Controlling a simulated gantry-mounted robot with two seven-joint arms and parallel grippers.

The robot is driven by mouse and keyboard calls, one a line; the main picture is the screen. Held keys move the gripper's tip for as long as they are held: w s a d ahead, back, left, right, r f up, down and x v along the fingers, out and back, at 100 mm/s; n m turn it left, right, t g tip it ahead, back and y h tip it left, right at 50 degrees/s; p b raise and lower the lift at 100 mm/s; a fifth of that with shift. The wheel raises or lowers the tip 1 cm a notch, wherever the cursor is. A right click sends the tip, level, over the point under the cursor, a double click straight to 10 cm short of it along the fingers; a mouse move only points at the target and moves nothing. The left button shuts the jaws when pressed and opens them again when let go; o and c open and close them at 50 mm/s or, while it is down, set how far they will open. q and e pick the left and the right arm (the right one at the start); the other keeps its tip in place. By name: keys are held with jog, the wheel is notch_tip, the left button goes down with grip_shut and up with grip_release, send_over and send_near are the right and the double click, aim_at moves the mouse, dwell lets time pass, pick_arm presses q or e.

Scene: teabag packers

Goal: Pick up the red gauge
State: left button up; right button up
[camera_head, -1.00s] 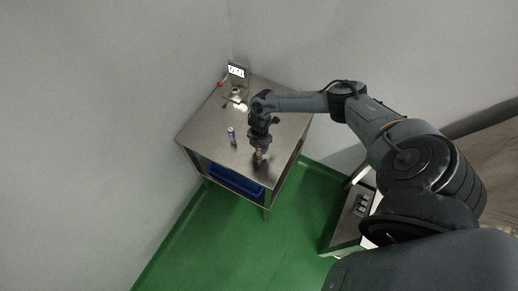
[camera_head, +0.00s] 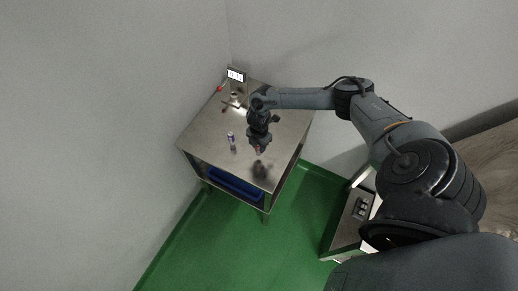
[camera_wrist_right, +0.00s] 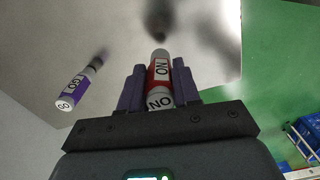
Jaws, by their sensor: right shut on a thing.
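In the head view the right gripper (camera_head: 258,147) is over the front right part of the metal table (camera_head: 207,130), and only a small bit of the gauge shows below the fingers. A dark shadow lies on the tabletop apart from the gauge, so it is held above the surface. My left gripper is in neither view.
A small display (camera_head: 236,74) and a metal fixture (camera_head: 236,99) are at the back. A blue bin (camera_head: 235,186) is below the tabletop.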

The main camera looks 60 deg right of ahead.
jog(key=s+r, duration=0.6)
jog(key=s, duration=0.5)
jog(key=s+f+m, duration=0.3)
jog(key=s+m, duration=0.5)
jog(key=m, duration=0.4)
jog(key=w+a+m, duration=0.6)
jog(key=w+a, duration=0.2)
jog(key=a, duration=0.4)
jog(key=w+a+r+n, duration=0.1)
jog(key=w+a+r, duration=0.6)
jog(key=w+r, duration=0.3)
jog(key=w+a+r+n, duration=0.1)
jog(key=w+a+r, duration=0.7)
jog(key=w, duration=0.7)
notch_tip(320, 180, up, 2)
jog(key=shift+p, duration=0.4)
